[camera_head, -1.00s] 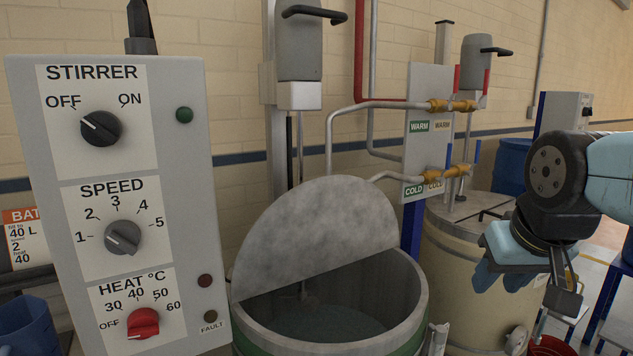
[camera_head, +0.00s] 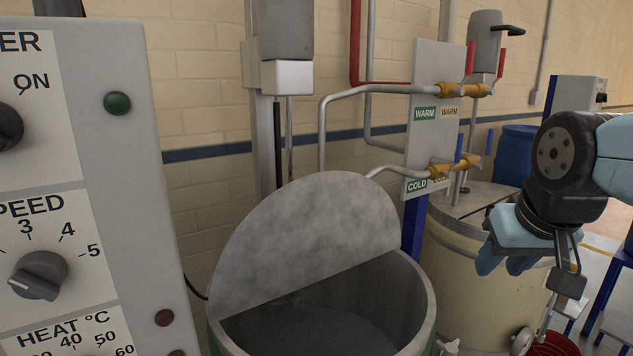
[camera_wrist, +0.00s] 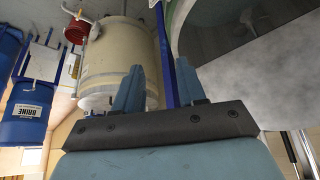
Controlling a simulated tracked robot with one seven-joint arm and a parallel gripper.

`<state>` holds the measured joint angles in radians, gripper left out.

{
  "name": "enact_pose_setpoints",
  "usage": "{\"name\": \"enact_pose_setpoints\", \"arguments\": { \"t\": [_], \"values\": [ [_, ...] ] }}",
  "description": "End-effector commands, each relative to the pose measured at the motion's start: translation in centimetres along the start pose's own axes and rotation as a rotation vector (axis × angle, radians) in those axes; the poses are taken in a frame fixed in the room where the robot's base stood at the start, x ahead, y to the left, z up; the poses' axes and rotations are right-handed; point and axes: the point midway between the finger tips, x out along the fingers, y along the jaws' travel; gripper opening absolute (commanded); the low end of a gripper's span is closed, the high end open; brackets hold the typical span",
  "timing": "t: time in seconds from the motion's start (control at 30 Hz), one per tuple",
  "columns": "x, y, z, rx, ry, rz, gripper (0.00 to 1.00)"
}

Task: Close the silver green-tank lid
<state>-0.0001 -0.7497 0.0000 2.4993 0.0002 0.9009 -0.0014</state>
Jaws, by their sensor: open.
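The silver lid (camera_head: 305,240) is a grey half-disc standing raised over the back half of the green tank (camera_head: 426,318). Its flat edge crosses the tank's mouth, and the front half of the mouth is open, with dark liquid inside. My gripper (camera_head: 497,268) is open and empty, to the right of the tank and in front of the cream tank, apart from the lid. In the wrist view my two blue fingers (camera_wrist: 161,88) stand apart with nothing between them. The lid (camera_wrist: 270,75) shows at the right there, beside the tank's dark opening.
A control box (camera_head: 85,200) with knobs stands close at the left. A cream tank (camera_head: 450,240) stands behind my gripper. Warm and cold pipes with yellow valves (camera_head: 452,90) run behind the green tank. A blue barrel (camera_head: 513,155) and a red bucket (camera_head: 553,345) are at the right.

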Motion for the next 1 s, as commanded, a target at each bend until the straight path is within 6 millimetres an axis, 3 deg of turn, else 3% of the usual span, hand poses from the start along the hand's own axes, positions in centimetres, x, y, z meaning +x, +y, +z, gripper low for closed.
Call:
{"name": "enact_pose_setpoints", "arguments": {
  "t": [0.17, 0.37, 0.67, 1.0],
  "values": [
    [-0.6, -0.5, -1.6, -0.058, -0.026, -0.017, 0.40],
    [-2.1, -1.7, -6.5, -0.254, -0.106, -0.078, 0.40],
    [-3.6, -5.5, -14.5, -0.611, -0.224, -0.219, 0.40],
    [-3.6, -11.2, -22.6, -1.025, -0.317, -0.426, 0.40]
  ]
}}
